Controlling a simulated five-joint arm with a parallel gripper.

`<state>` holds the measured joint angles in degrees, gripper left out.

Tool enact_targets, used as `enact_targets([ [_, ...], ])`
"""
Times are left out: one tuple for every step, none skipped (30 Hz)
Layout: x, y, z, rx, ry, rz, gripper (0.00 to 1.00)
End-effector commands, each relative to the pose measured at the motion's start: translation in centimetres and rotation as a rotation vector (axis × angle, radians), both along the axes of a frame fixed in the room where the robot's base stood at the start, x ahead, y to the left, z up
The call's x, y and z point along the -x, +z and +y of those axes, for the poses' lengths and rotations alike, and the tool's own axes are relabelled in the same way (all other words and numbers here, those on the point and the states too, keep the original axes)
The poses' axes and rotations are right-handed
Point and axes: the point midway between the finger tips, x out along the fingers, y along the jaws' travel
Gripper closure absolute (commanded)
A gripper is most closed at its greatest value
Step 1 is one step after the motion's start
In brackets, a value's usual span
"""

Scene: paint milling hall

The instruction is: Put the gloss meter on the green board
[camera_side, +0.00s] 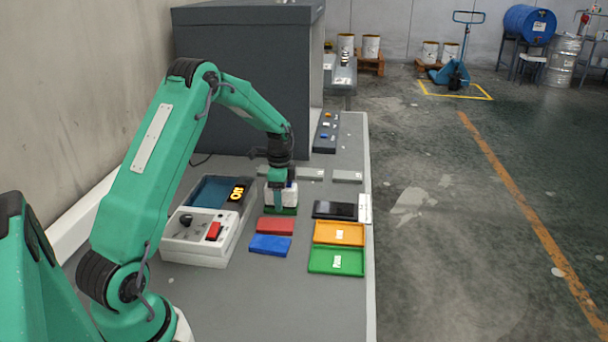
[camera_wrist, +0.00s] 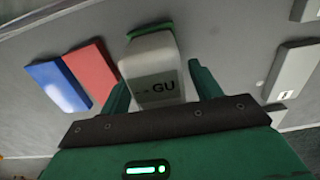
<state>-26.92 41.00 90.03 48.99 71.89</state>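The gloss meter (camera_side: 289,190) is a white block with a dark display reading "GU". It also shows in the wrist view (camera_wrist: 152,52) between the two fingers. My gripper (camera_side: 280,186) points down around it in the side view; in the wrist view my gripper (camera_wrist: 160,82) has one finger along each side. Whether the fingers press on the meter is unclear. The green board (camera_side: 286,211) lies directly under the meter, mostly hidden; a green edge of it (camera_wrist: 150,29) shows beyond the meter. I cannot tell whether the meter rests on it or is slightly above.
A red board (camera_side: 275,226) and a blue board (camera_side: 270,245) lie in front of the green one. A grey-white instrument (camera_side: 200,240) stands left. Right are a black slab (camera_side: 334,210), an orange tray (camera_side: 340,225) and a green tray (camera_side: 352,270). The front bench is clear.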

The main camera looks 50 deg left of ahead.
Motion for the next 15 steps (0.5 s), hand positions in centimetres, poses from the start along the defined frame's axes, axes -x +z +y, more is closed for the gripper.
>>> enact_targets([
  [0.0, 0.0, 0.0, 0.000, 0.000, 0.000, 0.36],
  [0.0, 0.0, 0.0, 0.000, 0.000, 0.000, 0.36],
  [0.0, 0.0, 0.0, 0.000, 0.000, 0.000, 0.36],
  [0.0, 0.0, 0.0, 0.000, 0.000, 0.000, 0.36],
  [0.0, 0.1, 0.0, 0.000, 0.000, 0.000, 0.36],
  [0.0, 0.2, 0.0, -0.001, 0.000, -0.001, 0.36],
  [0.0, 0.3, 0.0, -0.001, 0.000, -0.001, 0.36],
  [0.0, 0.4, 0.0, -0.001, 0.000, -0.001, 0.36],
  [0.0, 0.6, 0.0, -0.001, 0.000, -0.002, 0.36],
  [0.0, 0.8, 0.0, -0.001, 0.000, -0.002, 0.36],
  [-0.1, 1.0, 0.0, -0.001, 0.000, -0.003, 0.36],
  [-0.1, 1.3, 0.0, -0.001, 0.000, -0.003, 0.36],
  [-0.1, 1.6, 0.0, -0.001, 0.000, -0.002, 0.36],
  [0.0, 1.9, 0.0, -0.001, 0.000, -0.002, 0.36],
  [-0.1, 2.4, 0.0, -0.001, 0.000, -0.003, 0.36],
])
